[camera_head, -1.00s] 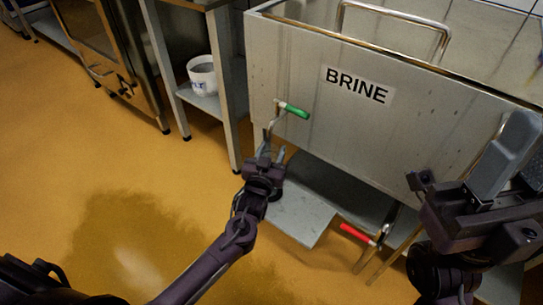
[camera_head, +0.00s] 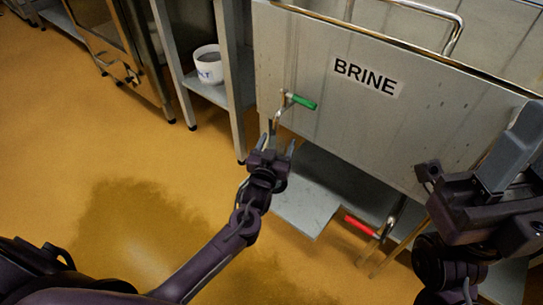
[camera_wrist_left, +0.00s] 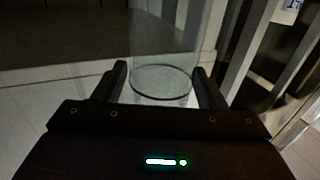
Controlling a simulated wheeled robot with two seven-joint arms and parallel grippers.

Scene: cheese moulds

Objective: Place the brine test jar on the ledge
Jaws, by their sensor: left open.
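The brine test jar (camera_wrist_left: 163,45) is a clear glass cylinder in the left wrist view, with a dark ring near its lower part. It stands between the two dark fingers of my left gripper (camera_wrist_left: 162,88), which are apart. In the head view, my left gripper (camera_head: 278,146) is open just below the green-handled tap (camera_head: 300,101); I cannot make out the jar clearly there. A grey metal plate, apparently the ledge (camera_head: 305,208), sticks out low in front of the tank, right of the gripper. My right gripper (camera_head: 524,150) is at the right edge, partly cut off.
The steel BRINE tank (camera_head: 310,60) fills the upper right. A red-handled valve (camera_head: 361,226) sits low beneath it. A white bucket (camera_head: 208,64) stands on a side rack's shelf at the left. The yellow floor (camera_head: 60,130) is open at left, with a darker wet patch.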

